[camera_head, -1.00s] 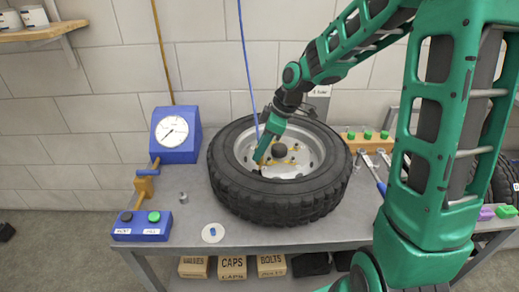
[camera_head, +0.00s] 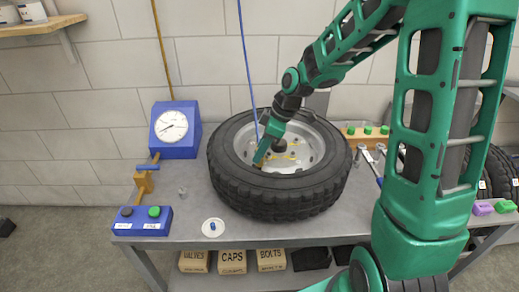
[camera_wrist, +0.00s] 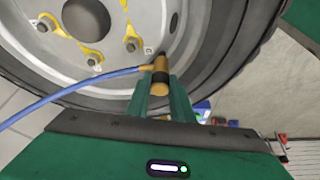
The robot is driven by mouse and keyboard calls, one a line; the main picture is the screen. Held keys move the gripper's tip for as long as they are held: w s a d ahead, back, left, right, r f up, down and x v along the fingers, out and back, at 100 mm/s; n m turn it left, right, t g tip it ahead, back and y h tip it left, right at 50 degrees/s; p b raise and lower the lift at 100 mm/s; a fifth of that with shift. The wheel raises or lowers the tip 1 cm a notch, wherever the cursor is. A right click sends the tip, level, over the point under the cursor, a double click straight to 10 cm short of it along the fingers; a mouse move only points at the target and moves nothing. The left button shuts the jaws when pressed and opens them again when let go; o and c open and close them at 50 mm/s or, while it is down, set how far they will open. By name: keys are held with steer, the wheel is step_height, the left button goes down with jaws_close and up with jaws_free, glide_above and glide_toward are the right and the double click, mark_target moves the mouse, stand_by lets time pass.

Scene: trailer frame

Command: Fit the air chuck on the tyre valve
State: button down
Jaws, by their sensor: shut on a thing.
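The tyre (camera_head: 230,185) lies flat on the bench with its pale wheel rim (camera_head: 315,150) facing up. My gripper (camera_head: 260,158) reaches down inside the rim, at its front left. In the wrist view my gripper (camera_wrist: 161,100) is shut on the brass air chuck (camera_wrist: 161,70), which has a dark band and a blue hose (camera_wrist: 75,90) running left. The chuck's far end meets a short black piece, apparently the tyre valve (camera_wrist: 166,56), beside the rim wall. I cannot tell how deeply they are engaged.
A blue gauge box (camera_head: 175,150) stands behind left of the tyre. A blue box with two buttons (camera_head: 143,222) and a white dish with a small blue piece (camera_head: 205,233) lie on the bench's left. Tools and a wooden rack (camera_head: 350,142) are at right.

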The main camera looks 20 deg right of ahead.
steer(key=shift+f, duration=0.1)
steer(key=c, duration=1.1)
jaws_free()
steer(key=shift+o, duration=0.4)
steer(key=shift+s+a, duration=0.1)
steer(key=shift+r, duration=4)
steer(key=s+d+m+h, duration=0.1)
steer(key=s+d+m, duration=0.5)
steer(key=s, duration=0.4)
steer(key=s+d+m+g+h, duration=0.1)
steer(key=s+d+m, duration=0.4)
steer(key=s, duration=0.5)
steer(key=s+d+m+g+h, duration=0.1)
steer(key=s+d+m, duration=0.5)
steer(key=s, duration=0.5)
steer(key=shift+d+r+m+h, duration=0.15)
steer(key=shift+d+m+h, duration=0.2)
steer(key=shift+m, duration=0.45)
